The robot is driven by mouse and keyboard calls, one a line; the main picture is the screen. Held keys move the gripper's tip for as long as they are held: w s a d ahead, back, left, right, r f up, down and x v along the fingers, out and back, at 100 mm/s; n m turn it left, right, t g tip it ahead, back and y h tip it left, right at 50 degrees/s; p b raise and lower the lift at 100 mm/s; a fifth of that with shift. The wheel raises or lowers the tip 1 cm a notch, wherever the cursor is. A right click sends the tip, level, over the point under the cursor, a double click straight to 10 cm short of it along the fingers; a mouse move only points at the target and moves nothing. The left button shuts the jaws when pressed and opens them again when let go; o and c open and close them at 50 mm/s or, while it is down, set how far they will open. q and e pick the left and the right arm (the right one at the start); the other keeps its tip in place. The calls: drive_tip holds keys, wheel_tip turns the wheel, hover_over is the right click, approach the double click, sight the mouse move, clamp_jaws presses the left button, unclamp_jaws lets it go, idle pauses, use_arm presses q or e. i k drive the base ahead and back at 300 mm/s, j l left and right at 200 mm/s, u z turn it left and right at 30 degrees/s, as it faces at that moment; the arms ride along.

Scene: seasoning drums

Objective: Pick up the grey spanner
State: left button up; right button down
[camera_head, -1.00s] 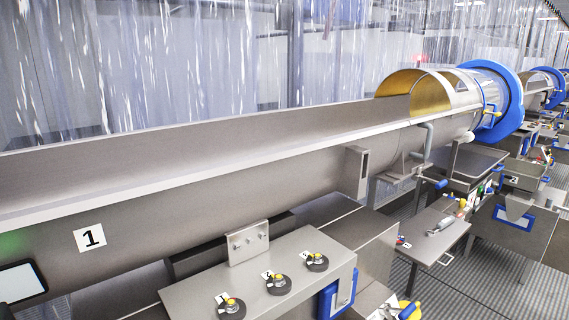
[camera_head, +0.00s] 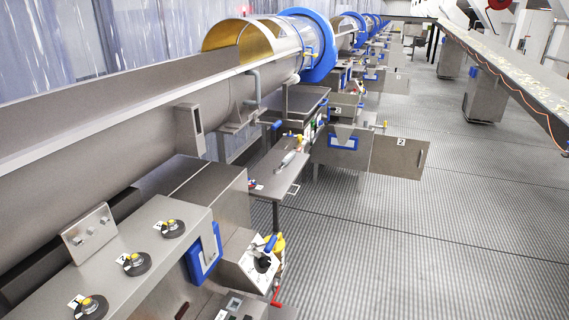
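I cannot make out a grey spanner for certain. A small elongated grey item (camera_head: 288,159) lies on a narrow steel side table (camera_head: 268,187) beyond the near control box; it is too small to tell what it is. Neither of my grippers is in view.
A long steel trough (camera_head: 110,120) runs along the left to a blue-ringed drum (camera_head: 308,46). A control box (camera_head: 150,240) with several round knobs stands near left. A panel marked 2 (camera_head: 400,157) juts into the aisle. The grated floor (camera_head: 430,240) at right is clear.

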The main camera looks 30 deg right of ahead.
sight(289, 158)
drive_tip(key=k+l+u, duration=0.1)
drive_tip(key=u, duration=0.35)
drive_tip(key=k+l+u, duration=0.1)
drive_tip(key=u, duration=0.35)
drive_tip(key=k+u, duration=0.1)
drive_tip(key=u, duration=0.35)
drive_tip(key=k+u, duration=0.15)
drive_tip(key=u, duration=0.25)
drive_tip(key=k+j, duration=0.1)
drive_tip(key=k, duration=0.45)
drive_tip(key=z, duration=2.4)
drive_tip(key=i+l+u, duration=0.15)
drive_tip(key=u, duration=0.7)
drive_tip(key=i+l+u, duration=0.2)
drive_tip(key=l, duration=0.15)
drive_tip(key=i+l+u, duration=0.2)
drive_tip(key=l, duration=0.2)
drive_tip(key=i+l+u, duration=0.2)
drive_tip(key=l, duration=0.2)
drive_tip(key=l+u, duration=0.2)
drive_tip(key=l, duration=0.2)
